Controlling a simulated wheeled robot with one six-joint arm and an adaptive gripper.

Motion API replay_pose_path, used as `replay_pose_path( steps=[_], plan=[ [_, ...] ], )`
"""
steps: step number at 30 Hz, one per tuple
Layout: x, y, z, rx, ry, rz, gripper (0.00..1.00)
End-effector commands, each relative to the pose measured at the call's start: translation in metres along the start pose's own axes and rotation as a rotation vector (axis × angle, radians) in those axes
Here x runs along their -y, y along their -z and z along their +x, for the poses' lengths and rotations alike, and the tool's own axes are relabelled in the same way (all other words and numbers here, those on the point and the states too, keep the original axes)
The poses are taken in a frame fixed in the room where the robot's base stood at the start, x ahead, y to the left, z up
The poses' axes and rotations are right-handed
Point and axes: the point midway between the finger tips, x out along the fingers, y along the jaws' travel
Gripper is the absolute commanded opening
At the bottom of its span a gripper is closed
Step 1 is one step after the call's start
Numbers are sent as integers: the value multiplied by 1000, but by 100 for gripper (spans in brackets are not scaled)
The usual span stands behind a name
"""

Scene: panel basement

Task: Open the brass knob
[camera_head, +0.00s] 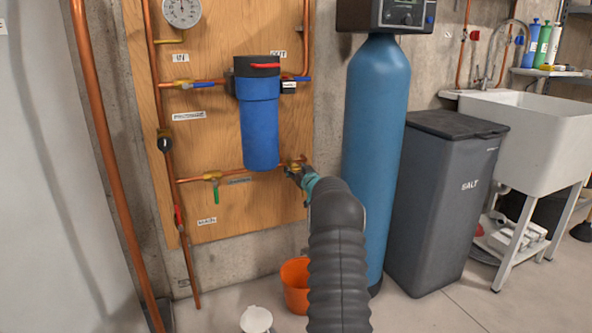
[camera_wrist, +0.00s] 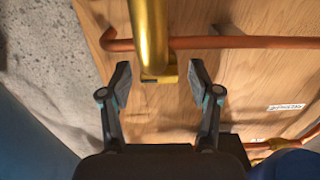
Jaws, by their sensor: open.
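A brass fitting (camera_head: 292,162), which I take for the brass knob, sits at the right end of the lower copper pipe on the wooden panel. In the wrist view a brass piece (camera_wrist: 152,35) comes down from the top edge and ends between my fingertips, in front of a copper pipe. My gripper (camera_head: 296,174) is at this fitting in the head view and partly covers it. In the wrist view my gripper (camera_wrist: 162,78) is open, one finger on each side of the brass end, with visible gaps. I cannot tell any contact.
A blue filter housing (camera_head: 260,120) hangs just left of my gripper. A tall blue tank (camera_head: 375,130) stands close on the right, beside a grey salt bin (camera_head: 440,200). An orange bucket (camera_head: 295,285) and a white container (camera_head: 256,320) are on the floor below.

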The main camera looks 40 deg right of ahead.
Motion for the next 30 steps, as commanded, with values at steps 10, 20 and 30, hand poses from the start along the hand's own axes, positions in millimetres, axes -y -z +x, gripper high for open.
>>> replay_pose_path(
  steps=[10,20,30],
  plan=[
    [0,0,4,0,0,0,62],
    [0,0,4,0,0,0,4],
    [0,-1,4,0,0,-51,4]
  ],
)
